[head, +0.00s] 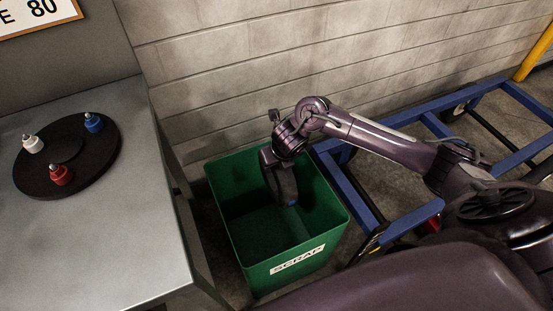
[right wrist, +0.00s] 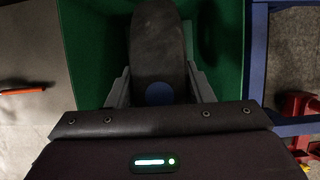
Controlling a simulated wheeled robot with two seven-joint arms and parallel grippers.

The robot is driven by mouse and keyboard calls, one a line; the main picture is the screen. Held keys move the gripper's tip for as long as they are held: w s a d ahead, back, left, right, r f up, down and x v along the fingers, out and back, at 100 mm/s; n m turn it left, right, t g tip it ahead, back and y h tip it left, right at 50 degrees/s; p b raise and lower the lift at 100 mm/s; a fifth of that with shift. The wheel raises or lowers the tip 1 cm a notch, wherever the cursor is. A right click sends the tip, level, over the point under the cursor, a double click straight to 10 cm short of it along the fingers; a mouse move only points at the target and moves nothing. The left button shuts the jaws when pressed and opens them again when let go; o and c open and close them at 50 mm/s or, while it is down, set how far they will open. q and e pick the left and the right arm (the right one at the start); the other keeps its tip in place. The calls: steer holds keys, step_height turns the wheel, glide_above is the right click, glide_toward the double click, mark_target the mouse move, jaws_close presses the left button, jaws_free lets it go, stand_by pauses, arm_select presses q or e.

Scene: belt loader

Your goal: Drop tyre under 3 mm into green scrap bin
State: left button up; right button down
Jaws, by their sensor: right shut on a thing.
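The green scrap bin (head: 245,240) stands open on the floor, with a white SCRAP label (head: 297,261) on its front. My right gripper (head: 273,162) is over the bin's opening, shut on a black tyre (head: 287,186). The tyre hangs on edge, with its lower part appearing inside the bin's mouth. In the right wrist view the tyre (right wrist: 156,45) stands between the two fingers, with a blue disc on it and green bin walls (right wrist: 88,50) around it. I cannot read the tread depth. My left gripper is not in view.
A grey table (head: 110,245) stands left of the bin with a black round plate (head: 100,165) holding white, blue and red capped pieces. A blue cart frame (head: 345,195) is close on the bin's right. A block wall (head: 230,60) is behind.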

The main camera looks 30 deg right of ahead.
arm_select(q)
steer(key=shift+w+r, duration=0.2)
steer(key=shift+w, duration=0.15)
arm_select(e)
steer(key=shift+f, duration=0.15)
